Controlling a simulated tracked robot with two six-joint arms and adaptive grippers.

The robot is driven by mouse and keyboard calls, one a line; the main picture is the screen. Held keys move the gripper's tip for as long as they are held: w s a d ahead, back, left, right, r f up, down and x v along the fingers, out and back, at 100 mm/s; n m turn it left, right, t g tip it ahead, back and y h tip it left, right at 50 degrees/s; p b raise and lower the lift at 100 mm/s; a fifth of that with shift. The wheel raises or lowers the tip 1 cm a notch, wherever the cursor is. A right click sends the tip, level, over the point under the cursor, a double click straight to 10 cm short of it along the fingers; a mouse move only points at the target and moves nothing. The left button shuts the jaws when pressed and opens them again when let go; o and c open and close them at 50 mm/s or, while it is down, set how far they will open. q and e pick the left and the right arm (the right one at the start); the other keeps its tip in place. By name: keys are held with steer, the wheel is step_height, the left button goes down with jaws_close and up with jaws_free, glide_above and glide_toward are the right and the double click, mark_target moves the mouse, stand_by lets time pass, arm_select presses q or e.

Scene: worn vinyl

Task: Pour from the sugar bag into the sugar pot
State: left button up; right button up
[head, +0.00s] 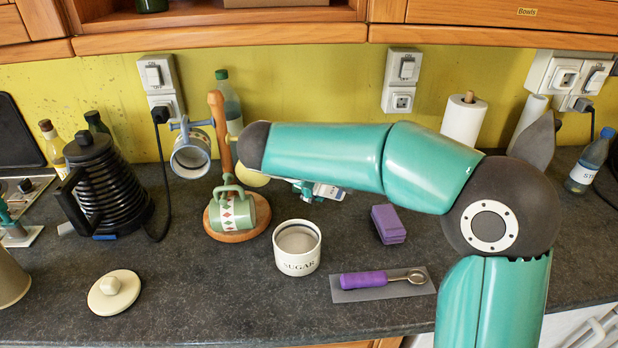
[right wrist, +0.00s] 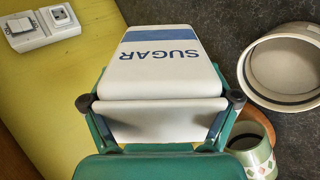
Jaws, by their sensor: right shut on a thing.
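The sugar pot (head: 298,247) is a white round pot marked SUGAR, standing open on the dark worktop. It also shows at the right of the right wrist view (right wrist: 289,66); I cannot tell how full it is. My right gripper (right wrist: 159,102) is shut on the white sugar bag (right wrist: 165,72), which has a blue band and its lettering upside down in that view. In the head view my arm hides most of the gripper (head: 303,187) and bag (head: 328,191), which are behind the pot. The cream lid (head: 114,294) lies left of the pot. My left gripper is not seen.
A mug tree (head: 222,150) with a patterned mug (head: 232,211) stands close left of the pot. A purple-handled scoop (head: 378,280) on a grey mat and a purple block (head: 388,224) lie to the right. A black kettle (head: 100,185) stands left.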

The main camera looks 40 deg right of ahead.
steer(key=w+f+t+h+b, duration=0.1)
steer(key=b, duration=0.1)
steer(key=a+f+n+t+h+b, duration=0.1)
steer(key=b, duration=0.1)
steer(key=w+f+t+h+b, duration=0.1)
steer(key=b, duration=0.2)
steer(key=shift+w+a+n+t+h, duration=0.25)
steer(key=shift+w+n+t+h, duration=0.05)
steer(key=shift+w, duration=0.05)
stand_by(0.4)
steer(key=shift+f, duration=0.15)
steer(key=s+f+b, duration=0.1)
steer(key=b, duration=0.1)
steer(key=shift+f+b, duration=0.25)
steer(key=shift+b, duration=0.05)
steer(key=h+b, duration=0.1)
steer(key=b, duration=0.2)
steer(key=t+b, duration=0.1)
steer(key=b, duration=0.2)
steer(key=shift+s+a+r+h, duration=0.1)
steer(key=shift+a+r+h, duration=0.15)
steer(key=shift+h, duration=0.15)
steer(key=shift+r+b, duration=0.1)
steer(key=shift+b, duration=0.2)
